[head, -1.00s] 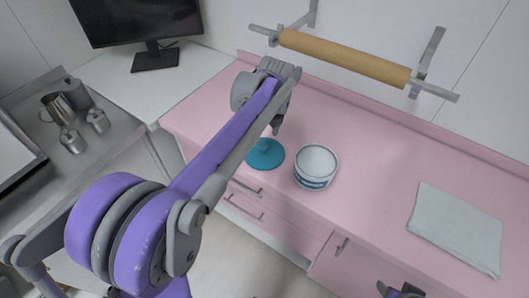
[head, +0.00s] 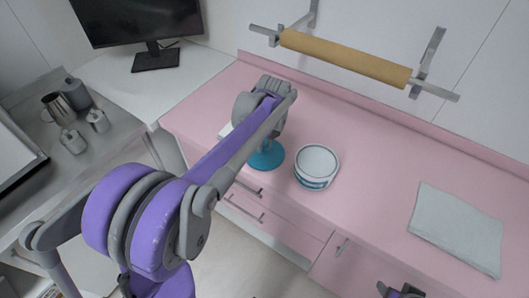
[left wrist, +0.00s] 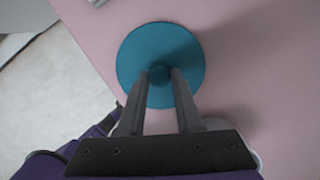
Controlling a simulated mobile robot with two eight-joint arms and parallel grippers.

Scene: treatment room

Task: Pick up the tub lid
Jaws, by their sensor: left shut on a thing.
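The tub lid (head: 266,156) is a teal disc lying on the pink counter, left of the tub. In the left wrist view the lid (left wrist: 135,55) has a small round knob at its middle. My left gripper (left wrist: 160,76) points down over the lid, its fingers closed on the knob; in the head view the gripper (head: 266,142) is largely hidden by its own arm. The tub (head: 314,180), white with teal bands and a pale top, stands just right of the lid, apart from it. My right gripper (head: 402,292) shows only partly at the bottom edge.
A folded grey cloth (head: 456,228) lies on the counter (head: 365,170) at right. A paper roll (head: 345,57) hangs on the wall behind. A monitor (head: 138,25) and metal jars (head: 73,95) stand at left. The counter between tub and cloth is clear.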

